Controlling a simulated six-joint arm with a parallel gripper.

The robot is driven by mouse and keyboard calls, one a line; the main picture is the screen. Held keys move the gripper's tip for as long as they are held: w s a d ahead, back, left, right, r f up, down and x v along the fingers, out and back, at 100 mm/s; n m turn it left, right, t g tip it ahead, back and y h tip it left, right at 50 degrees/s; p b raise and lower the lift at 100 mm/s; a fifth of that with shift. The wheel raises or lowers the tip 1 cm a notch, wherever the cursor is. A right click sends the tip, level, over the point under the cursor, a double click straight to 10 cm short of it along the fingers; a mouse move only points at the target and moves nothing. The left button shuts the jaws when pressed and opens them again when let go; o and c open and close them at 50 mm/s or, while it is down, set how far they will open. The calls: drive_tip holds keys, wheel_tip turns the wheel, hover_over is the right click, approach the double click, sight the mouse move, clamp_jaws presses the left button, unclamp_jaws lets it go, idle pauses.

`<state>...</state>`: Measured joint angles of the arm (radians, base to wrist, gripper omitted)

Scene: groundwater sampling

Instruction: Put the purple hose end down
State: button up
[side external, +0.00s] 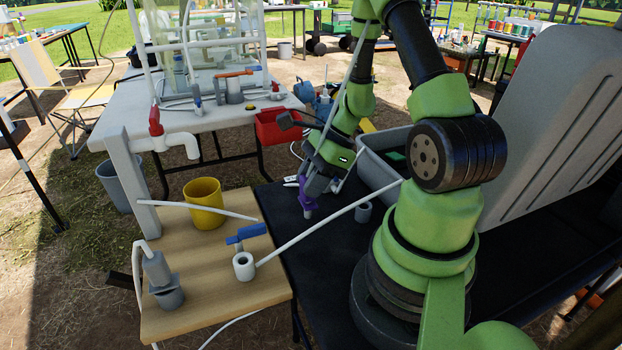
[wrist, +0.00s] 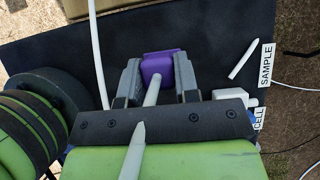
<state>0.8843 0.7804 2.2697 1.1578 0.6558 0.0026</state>
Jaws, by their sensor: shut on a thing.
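The purple hose end (side external: 306,198) is between the fingers of my gripper (side external: 318,186), just above or on the black tabletop (side external: 290,232); I cannot tell whether it touches. In the wrist view the purple block (wrist: 157,69) sits between the two grey fingers of my gripper (wrist: 158,80), which is shut on it. A white hose (wrist: 152,92) runs from it back toward my wrist. The underside of the hose end is hidden in the wrist view.
A short grey ring (side external: 363,212) stands on the black top, right of my gripper. A grey bin (side external: 372,172) is behind it. White tubing crosses from the wooden table (side external: 215,285). In the wrist view, a white stick (wrist: 243,60) lies near the SAMPLE label (wrist: 266,64).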

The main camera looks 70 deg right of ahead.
drive_tip(key=shift+f, duration=0.5)
drive_tip(key=o, duration=0.9)
drive_tip(key=shift+r, duration=0.15)
drive_tip(key=shift+r, duration=0.3)
drive_tip(key=v, duration=1.2)
drive_tip(key=s+a+r+n+t+h, duration=0.1)
drive_tip(key=a+r+n, duration=0.5)
drive_tip(key=a+n, duration=0.3)
drive_tip(key=s+a+r+n+t+h, duration=0.1)
drive_tip(key=a+r+n, duration=0.6)
drive_tip(key=a+n, duration=0.3)
drive_tip(key=n, duration=0.4)
drive_tip(key=shift+s+a+r+t, duration=0.2)
drive_tip(key=shift+s+a+t, duration=0.1)
drive_tip(key=shift+s+t, duration=0.1)
